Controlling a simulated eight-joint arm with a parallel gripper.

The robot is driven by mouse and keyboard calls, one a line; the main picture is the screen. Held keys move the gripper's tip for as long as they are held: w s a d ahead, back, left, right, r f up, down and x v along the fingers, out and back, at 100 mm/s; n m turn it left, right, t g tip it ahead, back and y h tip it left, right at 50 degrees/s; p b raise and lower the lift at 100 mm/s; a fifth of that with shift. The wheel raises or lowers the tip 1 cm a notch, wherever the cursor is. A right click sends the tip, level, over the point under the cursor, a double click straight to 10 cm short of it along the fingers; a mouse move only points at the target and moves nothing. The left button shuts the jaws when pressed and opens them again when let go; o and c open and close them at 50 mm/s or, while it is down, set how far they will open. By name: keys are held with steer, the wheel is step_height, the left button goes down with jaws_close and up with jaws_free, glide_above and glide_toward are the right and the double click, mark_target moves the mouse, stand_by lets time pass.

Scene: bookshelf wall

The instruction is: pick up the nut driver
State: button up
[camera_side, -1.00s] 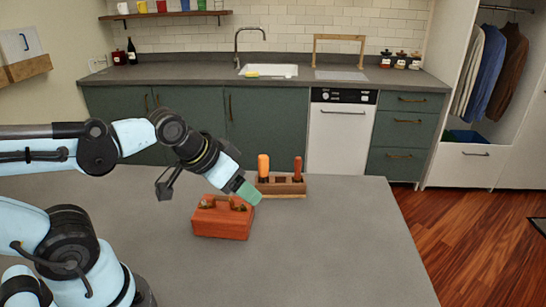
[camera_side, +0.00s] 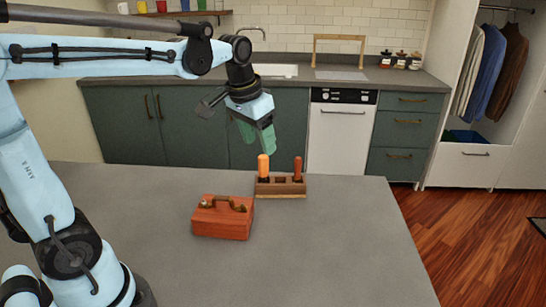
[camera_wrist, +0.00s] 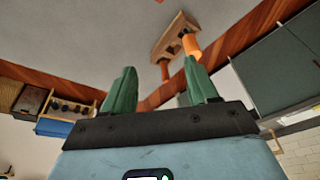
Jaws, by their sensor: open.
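A wooden rack (camera_side: 281,193) stands on the grey worktop and holds two handled tools upright. One has a bright orange handle (camera_side: 263,166), at the rack's left. The other has a red-brown handle (camera_side: 297,167), at its right. I cannot tell which is the nut driver, as only the handles show. My gripper (camera_side: 259,144), with green fingers, is open and empty, pointing down above the orange handle in the side view. In the wrist view the rack (camera_wrist: 173,36) lies beyond the fingers (camera_wrist: 160,85), with the orange handle (camera_wrist: 191,45) near the right finger and the red-brown handle (camera_wrist: 164,70) between them.
A red-orange toolbox (camera_side: 222,220) with a raised handle sits in front and left of the rack. The grey worktop (camera_side: 330,240) is clear to the right and front. A kitchen counter with green cabinets (camera_side: 268,130) stands behind.

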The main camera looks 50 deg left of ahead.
mark_target(263, 169)
steer(key=w+a+g, duration=0.1)
steer(key=w, duration=0.1)
steer(key=w+a+f, duration=0.1)
steer(key=w+a, duration=0.1)
steer(key=w+a+g, duration=0.1)
steer(key=w+a, duration=0.1)
steer(key=shift+a+f+g, duration=0.25)
steer(key=shift+g, duration=0.05)
steer(key=shift+w+a+f, duration=0.2)
steer(key=shift+a+f, duration=0.1)
steer(key=shift+a, duration=0.05)
step_height(263, 169, down, 12)
steer(key=shift+a, duration=0.15)
jaws_close()
